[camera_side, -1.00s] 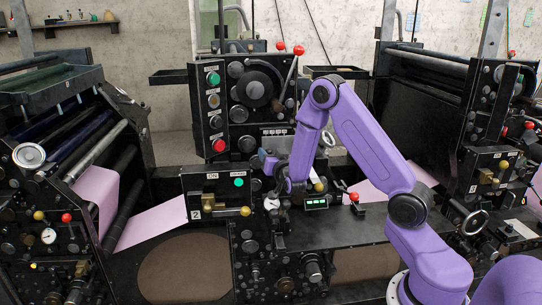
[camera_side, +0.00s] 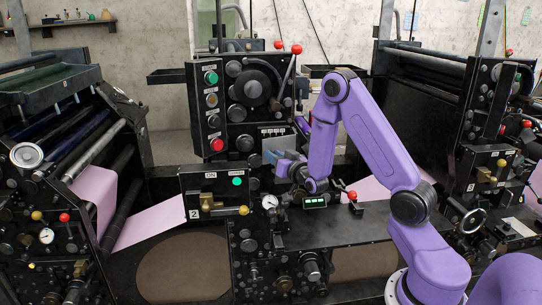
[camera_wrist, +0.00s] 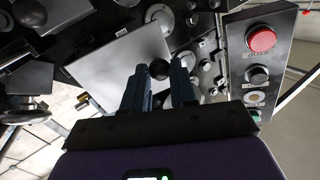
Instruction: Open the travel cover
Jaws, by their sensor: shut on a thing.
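The travel cover looks to be a flat grey plate (camera_wrist: 115,70) with a dark round knob (camera_wrist: 159,69) at its edge in the wrist view. My gripper (camera_wrist: 160,78) has its two dark fingers on either side of this knob and is shut on it. In the side view the grey plate (camera_side: 275,147) stands out from the black centre panel, just above and left of my gripper (camera_side: 276,166). The fingertips are small there, and the grip shows better in the wrist view. What lies behind the plate is hidden.
A black control box (camera_side: 210,110) with green and red buttons stands close to the left of the plate. A red-knobbed lever (camera_side: 354,197) and a gauge (camera_side: 269,202) sit near my wrist. Pink web (camera_side: 150,225) runs at the left.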

